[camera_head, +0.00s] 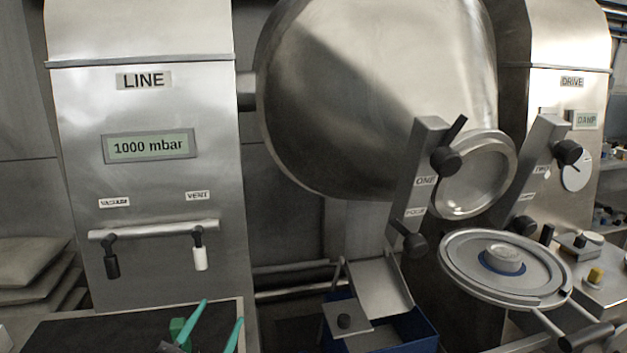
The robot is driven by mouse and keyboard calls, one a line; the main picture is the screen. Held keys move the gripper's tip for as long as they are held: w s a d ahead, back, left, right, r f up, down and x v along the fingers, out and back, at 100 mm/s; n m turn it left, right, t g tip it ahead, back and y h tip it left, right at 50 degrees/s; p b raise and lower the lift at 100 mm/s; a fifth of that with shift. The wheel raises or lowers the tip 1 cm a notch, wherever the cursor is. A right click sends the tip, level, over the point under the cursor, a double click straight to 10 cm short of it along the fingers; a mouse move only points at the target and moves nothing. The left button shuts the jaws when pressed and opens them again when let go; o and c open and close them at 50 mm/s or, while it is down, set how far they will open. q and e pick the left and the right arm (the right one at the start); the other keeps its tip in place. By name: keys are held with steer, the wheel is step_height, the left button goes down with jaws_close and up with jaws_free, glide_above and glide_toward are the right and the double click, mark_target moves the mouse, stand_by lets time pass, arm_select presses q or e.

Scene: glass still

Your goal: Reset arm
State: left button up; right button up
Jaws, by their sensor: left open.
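My left gripper (221,312) shows at the bottom edge, left of centre. Its two teal fingers point up and stand apart, with nothing visible between them. It is over or in front of a dark-topped surface with a pale rim (150,312); I cannot tell whether it touches. A small dark green piece (179,327) shows beside the left finger; I cannot tell whether it belongs to the gripper. The rest of my left arm is out of the frame. My right gripper is not in view.
A steel LINE cabinet (75,150) reads 1000 mbar and has black and white levers. A large steel vessel (350,90) hangs at the centre. Right are a round lid (470,280), a DRIVE cabinet (520,90) and a blue box (425,330). Stacked bags (30,262) lie left.

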arm_select(q)
steer(key=s+a+f+n+g+y, duration=0.3)
steer(key=f+g, duration=0.1)
steer(key=f, duration=0.4)
steer(key=s+a+f+n+g+y, duration=0.3)
steer(key=s+f+g, duration=0.1)
steer(key=f, duration=0.5)
steer(key=s+f+g, duration=0.5)
steer(key=s, duration=0.3)
steer(key=s+f+g, duration=0.4)
steer(key=s+f, duration=0.1)
steer(key=s, duration=0.3)
step_height(320, 180, down, 27)
steer(key=s+g, duration=0.1)
steer(key=s, duration=0.1)
steer(key=s+a+f+g, duration=0.1)
steer(key=s+a+f, duration=0.1)
steer(key=s+f, duration=1.3)
steer(key=shift+s+a+f+g, duration=0.2)
steer(key=shift+s+g, duration=0.1)
